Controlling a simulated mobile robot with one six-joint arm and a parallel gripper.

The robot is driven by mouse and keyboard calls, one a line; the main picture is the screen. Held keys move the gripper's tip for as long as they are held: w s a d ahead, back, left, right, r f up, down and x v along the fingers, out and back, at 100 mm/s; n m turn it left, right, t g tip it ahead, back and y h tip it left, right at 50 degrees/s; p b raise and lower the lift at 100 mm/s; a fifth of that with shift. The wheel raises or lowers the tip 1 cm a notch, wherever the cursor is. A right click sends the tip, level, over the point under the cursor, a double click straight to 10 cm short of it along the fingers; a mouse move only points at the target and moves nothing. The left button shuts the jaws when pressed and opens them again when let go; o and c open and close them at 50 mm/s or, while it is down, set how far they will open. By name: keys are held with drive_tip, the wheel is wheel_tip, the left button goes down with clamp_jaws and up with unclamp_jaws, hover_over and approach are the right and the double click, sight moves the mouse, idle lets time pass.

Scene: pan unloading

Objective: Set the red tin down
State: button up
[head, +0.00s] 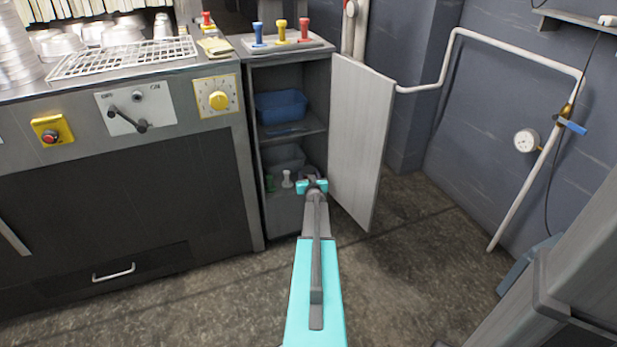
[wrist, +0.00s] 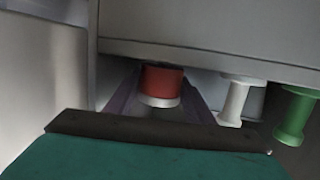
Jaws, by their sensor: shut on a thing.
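The red tin (wrist: 162,80) shows in the wrist view, red with a pale band at one end. My gripper (wrist: 160,98) is shut on it, with a dark finger on each side. In the head view my gripper (head: 312,184) is at the lower compartment of the open cabinet (head: 287,215), toward its right side. The red tin cannot be made out there, hidden by my gripper. Whether the tin touches the cabinet floor cannot be told.
The cabinet door (head: 358,140) is open on the right. A blue bin (head: 281,105) sits on the shelf above. Floor in front is clear.

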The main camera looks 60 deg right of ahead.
drive_tip(key=shift+f, duration=0.4)
drive_tip(key=o, duration=0.9)
drive_tip(key=shift+r, duration=0.2)
drive_tip(key=shift+p+v, duration=1)
drive_tip(key=shift+v, duration=5)
drive_tip(key=shift+f, duration=0.1)
